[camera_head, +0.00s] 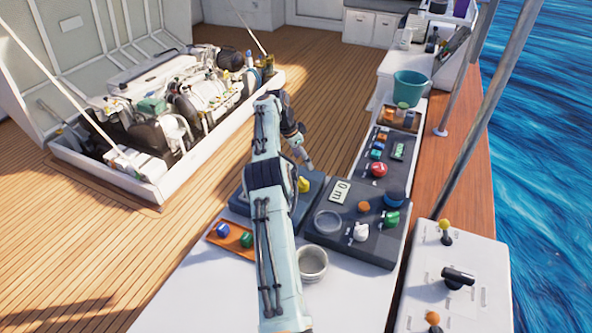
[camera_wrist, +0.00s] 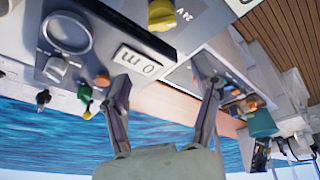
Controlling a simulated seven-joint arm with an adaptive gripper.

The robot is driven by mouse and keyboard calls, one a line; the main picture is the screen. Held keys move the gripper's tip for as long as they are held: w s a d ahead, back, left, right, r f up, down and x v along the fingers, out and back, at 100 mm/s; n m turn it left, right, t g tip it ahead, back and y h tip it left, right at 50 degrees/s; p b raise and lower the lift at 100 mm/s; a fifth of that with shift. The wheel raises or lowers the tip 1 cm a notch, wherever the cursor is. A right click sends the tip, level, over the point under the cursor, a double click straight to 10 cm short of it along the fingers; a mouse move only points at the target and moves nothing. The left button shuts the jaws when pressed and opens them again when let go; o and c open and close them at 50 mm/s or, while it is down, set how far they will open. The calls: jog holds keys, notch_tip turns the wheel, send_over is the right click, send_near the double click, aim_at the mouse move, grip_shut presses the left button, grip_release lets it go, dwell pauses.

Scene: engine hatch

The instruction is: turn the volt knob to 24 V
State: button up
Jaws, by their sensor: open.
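The yellow knob (camera_head: 304,184) sits on a blue-grey panel (camera_head: 310,206), partly hidden behind my arm in the head view. In the wrist view the yellow knob (camera_wrist: 162,14) is at the top edge, partly cut off, with an upside-down "24 V" label (camera_wrist: 187,14) beside it. The knob's pointing direction is not clear. My gripper (camera_head: 308,167) is near the knob in the head view. In the wrist view my gripper (camera_wrist: 162,72) is open and empty, its two fingers spread wide. The knob lies beyond the fingertips, apart from them.
A dark panel (camera_head: 345,248) beside it carries a "0 m" display (camera_head: 340,192), a ring (camera_head: 327,222) and white, orange, green and blue knobs. A metal cup (camera_head: 312,263) and orange tray (camera_head: 240,240) stand in front. A red button (camera_head: 379,170) and teal bucket (camera_head: 410,86) are farther back.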

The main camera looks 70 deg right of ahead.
aim_at(303, 181)
jog(key=s+f+n, duration=0.1)
jog(key=n, duration=0.1)
jog(key=s+n+t, duration=0.1)
jog(key=n, duration=0.1)
jog(key=s+d+f+n+t, duration=0.1)
jog(key=n, duration=0.1)
jog(key=shift+s+f+n, duration=0.3)
jog(key=shift+s+f, duration=0.05)
jog(key=n+t, duration=0.1)
jog(key=n, duration=0.1)
jog(key=w+a+n+t, duration=0.1)
jog(key=n, duration=0.1)
jog(key=a+n+t, duration=0.1)
jog(key=n, duration=0.2)
jog(key=shift+w+a+f+h, duration=0.15)
jog(key=shift+w+h, duration=0.05)
jog(key=shift+h, duration=0.2)
jog(key=shift+w+a+n, duration=0.15)
jog(key=shift+w+n, duration=0.1)
jog(key=shift+n, duration=0.15)
jog(key=shift+t, duration=0.3)
jog(key=x, duration=0.6)
jog(key=shift+w+f, duration=0.1)
jog(key=shift+f, duration=0.2)
grip_shut()
